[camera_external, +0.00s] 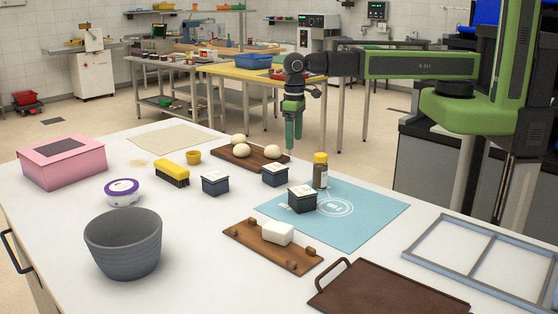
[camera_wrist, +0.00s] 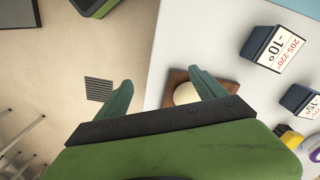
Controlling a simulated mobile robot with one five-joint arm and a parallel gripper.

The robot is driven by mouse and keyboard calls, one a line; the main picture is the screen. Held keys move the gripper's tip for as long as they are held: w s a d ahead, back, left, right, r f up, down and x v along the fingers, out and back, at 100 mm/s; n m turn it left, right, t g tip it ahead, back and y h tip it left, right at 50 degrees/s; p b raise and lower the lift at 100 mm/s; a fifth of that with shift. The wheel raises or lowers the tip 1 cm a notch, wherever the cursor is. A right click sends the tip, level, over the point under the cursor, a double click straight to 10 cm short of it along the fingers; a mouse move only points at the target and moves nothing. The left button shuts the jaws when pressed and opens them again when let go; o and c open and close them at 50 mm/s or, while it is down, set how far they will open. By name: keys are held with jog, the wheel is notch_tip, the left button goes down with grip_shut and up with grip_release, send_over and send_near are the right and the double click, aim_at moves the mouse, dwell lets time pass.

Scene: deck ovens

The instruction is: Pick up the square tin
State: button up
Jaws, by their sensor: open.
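Several small dark square tins with white labelled lids stand on the white table. One (camera_external: 302,201) sits on the blue mat, one (camera_external: 275,175) near the dough board, and one (camera_external: 215,184) further left. I cannot tell which of them the task means. In the wrist view one tin (camera_wrist: 273,50) with a red and black printed label is at the upper right, and another (camera_wrist: 303,100) is cut by the right edge. My gripper (camera_external: 293,149) is open and empty, pointing down, high near the table's far edge. Its fingers (camera_wrist: 160,84) are apart, clear of the tins.
A dark wooden board (camera_external: 223,155) with dough balls lies near the far edge. A yellow-capped jar (camera_external: 320,171) stands close behind the mat tin. A yellow brush (camera_external: 172,173), grey bowl (camera_external: 123,245), pink box (camera_external: 62,161) and brown tray (camera_external: 385,290) are around.

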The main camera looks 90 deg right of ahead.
jog(key=w+a+r+m+p, duration=0.3)
jog(key=w+a+r+p, duration=0.35)
jog(key=a+r, duration=0.4)
jog(key=m+p, duration=0.3)
send_near(275, 167)
notch_tip(275, 167, down, 12)
jog(key=b, duration=1.8)
jog(key=shift+d+r, duration=0.1)
jog(key=shift+r, duration=0.25)
jog(key=c, duration=1.7)
